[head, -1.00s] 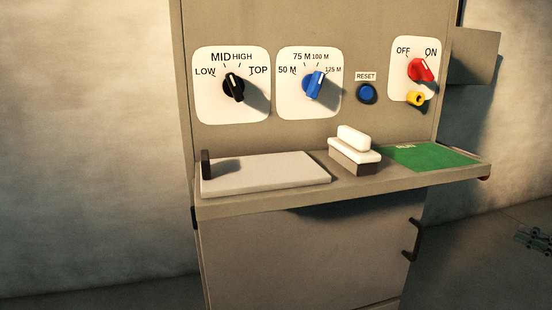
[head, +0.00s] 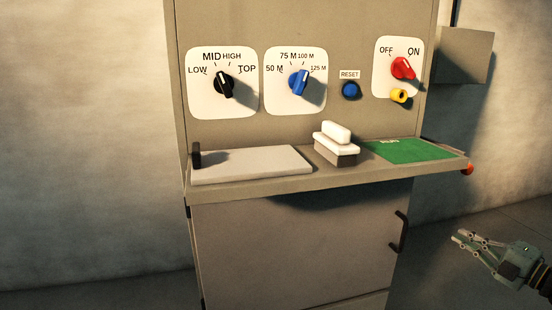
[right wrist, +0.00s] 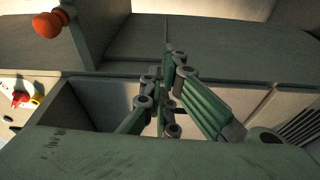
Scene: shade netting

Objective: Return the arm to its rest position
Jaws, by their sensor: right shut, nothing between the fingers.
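My right gripper (head: 462,238) is at the lower right of the head view, right of the cabinet (head: 300,245) and below its shelf. Its fingers are shut and hold nothing. The right wrist view also shows its green fingers (right wrist: 168,60) close together, with the cabinet's side behind them. My left gripper is in no view.
The cabinet's shelf (head: 350,180) juts out, with an orange-red knob (head: 467,168) at its right end, also in the right wrist view (right wrist: 48,24). A dark door handle (head: 402,232) sticks out below. A grey box (head: 464,55) projects at right. Floor right of the cabinet looks clear.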

